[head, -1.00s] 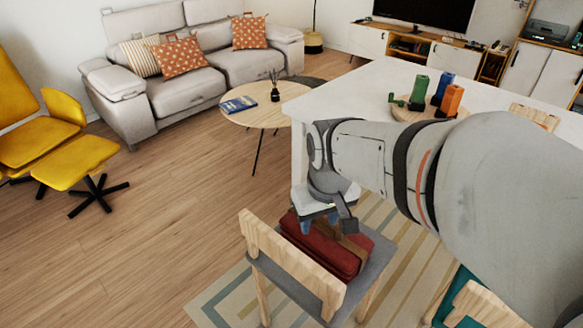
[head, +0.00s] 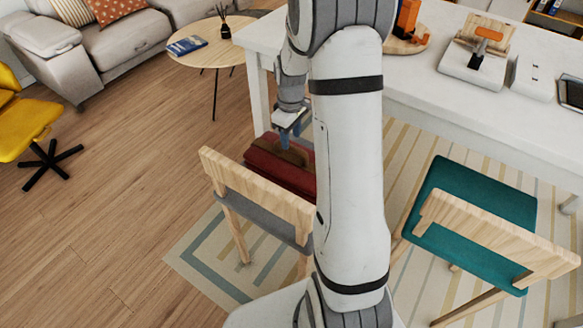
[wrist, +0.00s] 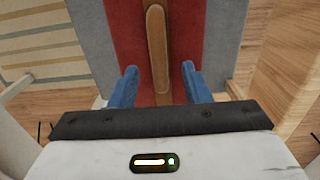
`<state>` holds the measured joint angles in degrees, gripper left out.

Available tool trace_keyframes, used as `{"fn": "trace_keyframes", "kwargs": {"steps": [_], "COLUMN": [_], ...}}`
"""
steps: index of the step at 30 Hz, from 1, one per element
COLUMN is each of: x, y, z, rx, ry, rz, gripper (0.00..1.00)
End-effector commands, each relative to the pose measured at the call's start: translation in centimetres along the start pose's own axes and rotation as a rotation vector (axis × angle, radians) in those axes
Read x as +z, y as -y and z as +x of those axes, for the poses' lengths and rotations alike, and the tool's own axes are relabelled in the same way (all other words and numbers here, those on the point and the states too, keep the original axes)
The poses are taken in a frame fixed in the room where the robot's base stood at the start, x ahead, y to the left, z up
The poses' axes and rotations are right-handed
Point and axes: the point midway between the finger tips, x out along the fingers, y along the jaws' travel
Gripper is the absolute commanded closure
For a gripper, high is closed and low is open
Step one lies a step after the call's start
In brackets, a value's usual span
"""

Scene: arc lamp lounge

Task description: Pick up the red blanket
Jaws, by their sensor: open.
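The red blanket (head: 277,171) is folded on the grey seat of a wooden chair beside the white table. A brown strap with a raised handle (wrist: 157,50) runs along its top. The blanket also fills the middle of the wrist view (wrist: 130,50). My gripper (wrist: 160,80) is open, with its blue fingers on either side of the handle and strap. In the head view my gripper (head: 290,128) is just above the blanket, partly hidden by my arm. I cannot tell whether the fingers touch the blanket.
The chair's wooden backrest (head: 258,192) stands in front of the blanket. The white table (head: 480,110) is behind and to the right. A teal chair (head: 475,205) is on the right. A round coffee table (head: 205,52) stands at the back left.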

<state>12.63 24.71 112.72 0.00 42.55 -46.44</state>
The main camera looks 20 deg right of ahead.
Motion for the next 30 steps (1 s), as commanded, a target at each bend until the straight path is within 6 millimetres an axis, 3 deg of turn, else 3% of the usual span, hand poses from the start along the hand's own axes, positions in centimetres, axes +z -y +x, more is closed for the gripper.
{"fn": "trace_keyframes", "kwargs": {"steps": [10, 20, 30], "x": [0.0, 0.0, 0.0], "y": [-0.1, -0.2, -0.2], "z": [4.8, 5.5, 5.4], "rx": [-0.002, 0.0, 0.0], "ry": [0.002, 0.0, 0.0], "rz": [0.002, 0.003, 0.003], "gripper": [0.57, 0.58, 0.85]}}
